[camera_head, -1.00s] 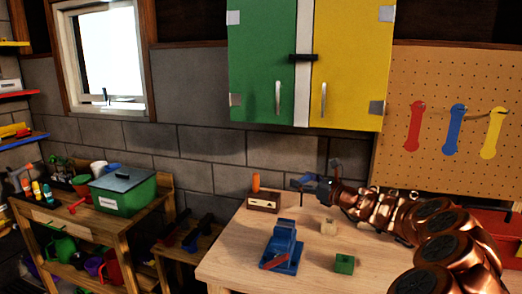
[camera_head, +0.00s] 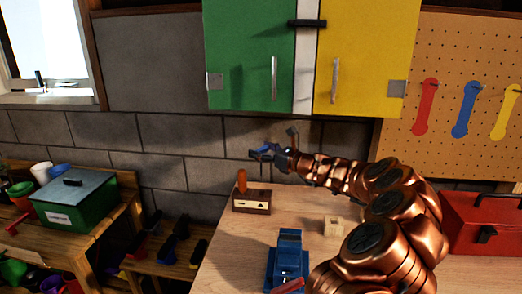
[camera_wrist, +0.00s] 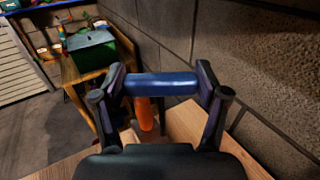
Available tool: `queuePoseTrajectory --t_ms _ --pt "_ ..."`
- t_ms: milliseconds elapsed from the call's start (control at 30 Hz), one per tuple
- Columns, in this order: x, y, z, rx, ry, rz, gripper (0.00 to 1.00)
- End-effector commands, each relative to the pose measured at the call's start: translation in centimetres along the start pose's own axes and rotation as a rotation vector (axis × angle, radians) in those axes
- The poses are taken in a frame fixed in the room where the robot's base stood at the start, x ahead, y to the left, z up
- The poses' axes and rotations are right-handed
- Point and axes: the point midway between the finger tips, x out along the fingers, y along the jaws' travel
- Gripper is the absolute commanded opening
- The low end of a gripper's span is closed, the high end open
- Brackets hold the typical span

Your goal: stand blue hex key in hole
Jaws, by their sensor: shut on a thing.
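My gripper (camera_head: 270,154) is shut on the blue hex key (camera_wrist: 162,84). In the wrist view the blue part lies crosswise between the two fingers. In the head view the blue key (camera_head: 264,149) is small, held in the air above and slightly right of the wooden block (camera_head: 262,207). The block stands at the table's back left corner. An orange handle (camera_head: 242,182) stands upright out of the block's left part; it also shows below the blue key in the wrist view (camera_wrist: 145,115). No free hole can be made out.
A blue vise (camera_head: 289,252) and a pale small block (camera_head: 334,227) are on the table (camera_head: 225,255). A red toolbox (camera_head: 478,222) stands at right. The stone wall is close behind. Green and yellow cabinets hang above.

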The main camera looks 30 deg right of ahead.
Motion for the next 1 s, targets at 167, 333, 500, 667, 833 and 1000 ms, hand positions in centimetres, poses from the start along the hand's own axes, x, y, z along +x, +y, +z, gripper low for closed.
queuePoseTrajectory --t_ms 167,333,500,667,833,1000 --pt "-0.3 -0.1 0.3 0.002 -0.003 -0.003 0.39" --pt "-0.3 -0.1 -0.9 0.002 -0.001 -0.003 0.39" --pt "-0.3 -0.1 -1.7 0.002 -0.001 -0.003 0.39" --pt "-0.3 -0.1 -2.5 0.001 -0.001 -0.003 0.39" --pt "-0.3 -0.1 -3.3 0.002 -0.002 -0.004 0.39" --pt "-0.3 -0.1 -4.2 0.002 -0.002 -0.004 0.39"
